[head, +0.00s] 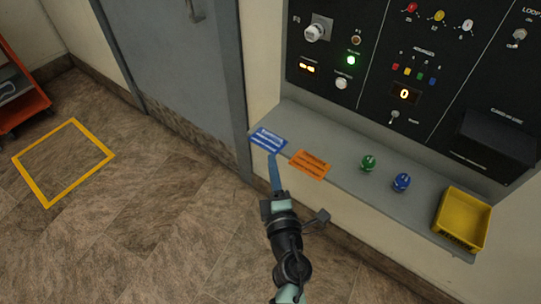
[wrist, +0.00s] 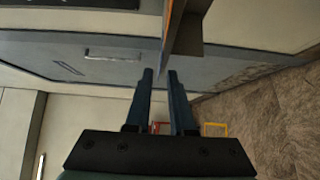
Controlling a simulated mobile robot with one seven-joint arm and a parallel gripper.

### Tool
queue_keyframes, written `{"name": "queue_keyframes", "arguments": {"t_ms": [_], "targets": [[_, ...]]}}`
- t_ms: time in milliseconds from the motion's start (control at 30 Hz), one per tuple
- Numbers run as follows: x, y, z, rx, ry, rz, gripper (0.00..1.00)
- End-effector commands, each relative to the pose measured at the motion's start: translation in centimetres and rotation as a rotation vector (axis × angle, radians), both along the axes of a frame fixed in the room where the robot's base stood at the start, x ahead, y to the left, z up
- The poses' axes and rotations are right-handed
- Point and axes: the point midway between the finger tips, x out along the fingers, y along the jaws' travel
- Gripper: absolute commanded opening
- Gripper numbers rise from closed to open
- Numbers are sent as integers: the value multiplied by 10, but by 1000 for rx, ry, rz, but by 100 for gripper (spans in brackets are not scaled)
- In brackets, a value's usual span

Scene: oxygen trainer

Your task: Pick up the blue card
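The blue card (head: 268,140) lies at the left end of the grey shelf (head: 340,165) in the head view, its front part by the shelf's front edge. My gripper (head: 273,157) is just in front of it, its blue fingers pointing at the card. In the wrist view my gripper (wrist: 160,72) is open, with a gap between the two fingers. A thin edge reaches down to the gap between the fingertips there; it looks like the blue card edge-on, but I cannot tell whether a finger touches it.
An orange card (head: 310,165) lies just right of the blue card. Farther right are a green knob (head: 368,163), a blue knob (head: 402,182) and a yellow tray (head: 463,217). A control panel (head: 400,80) rises behind the shelf. Open floor lies left, with a yellow square outline (head: 28,185).

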Motion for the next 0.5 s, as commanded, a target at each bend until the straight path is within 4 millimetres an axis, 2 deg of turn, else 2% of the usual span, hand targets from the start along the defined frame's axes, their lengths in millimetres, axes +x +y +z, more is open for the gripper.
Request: {"name": "queue_keyframes", "arguments": {"t_ms": [200, 500], "targets": [[22, 4, 0, 0, -1, 0, 22], [29, 5, 0, 0, 0, 0, 22]]}}
